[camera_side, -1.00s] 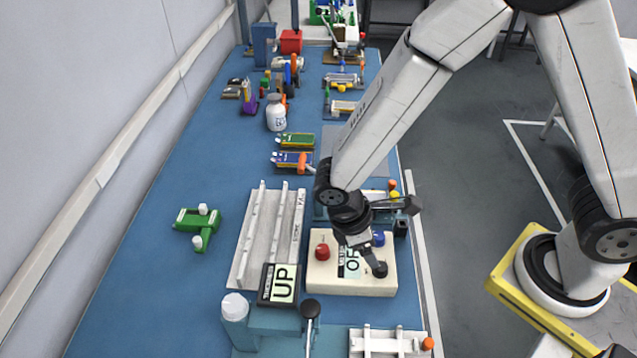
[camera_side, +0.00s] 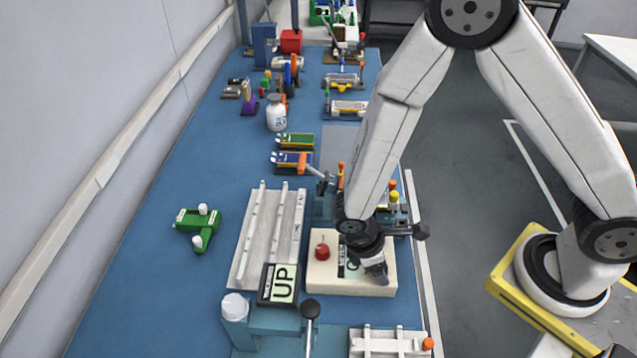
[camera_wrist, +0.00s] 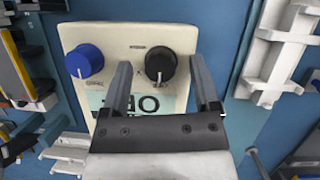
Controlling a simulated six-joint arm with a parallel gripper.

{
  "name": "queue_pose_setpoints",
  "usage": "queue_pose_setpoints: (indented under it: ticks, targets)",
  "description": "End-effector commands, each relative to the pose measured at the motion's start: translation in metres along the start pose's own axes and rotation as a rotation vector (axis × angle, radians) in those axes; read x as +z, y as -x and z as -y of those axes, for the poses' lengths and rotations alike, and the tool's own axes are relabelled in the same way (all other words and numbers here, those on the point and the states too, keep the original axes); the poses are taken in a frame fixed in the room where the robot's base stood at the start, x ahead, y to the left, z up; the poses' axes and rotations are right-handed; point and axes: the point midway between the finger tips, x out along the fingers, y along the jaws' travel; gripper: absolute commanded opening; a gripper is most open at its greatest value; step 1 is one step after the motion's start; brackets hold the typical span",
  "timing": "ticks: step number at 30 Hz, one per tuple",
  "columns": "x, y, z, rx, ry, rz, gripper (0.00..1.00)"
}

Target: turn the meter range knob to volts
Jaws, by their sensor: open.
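The meter is a cream box (camera_side: 325,279) on the blue bench, with a red knob (camera_side: 322,252) at its left in the side view. The wrist view shows its cream top (camera_wrist: 128,38), a blue knob (camera_wrist: 85,60), a black knob (camera_wrist: 160,65) and part of a display (camera_wrist: 148,104). My gripper (camera_wrist: 160,62) is open, with one finger on each side of the black knob. Clear gaps show on both sides in this view; the height gap cannot be told. In the side view my gripper (camera_side: 376,272) hides the black and blue knobs. The small knob labels are unreadable.
A white railed tray (camera_side: 262,235) lies left of the meter. A green part (camera_side: 199,227) lies farther left. Teal fixtures stand behind the meter. Bare bench shows at the left.

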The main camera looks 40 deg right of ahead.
Motion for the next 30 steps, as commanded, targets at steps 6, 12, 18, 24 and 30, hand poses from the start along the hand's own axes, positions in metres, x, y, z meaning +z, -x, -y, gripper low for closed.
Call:
queue_pose_setpoints:
  ticks: [6,12,18,24,30]
  targets:
    - [0.0001,-0.0005,0.0,0.0,0.0,0.0,0.79]
    - [0.0001,-0.0003,0.0,0.0,0.0,0.0,0.28]
    - [0.0001,-0.0002,0.0,0.0,0.0,0.0,0.0]
    - [0.0,-0.0001,-0.0002,-0.007,-0.016,0.0,0.0]
    - [0.0004,-0.0001,-0.0006,-0.031,-0.073,0.002,0.0]
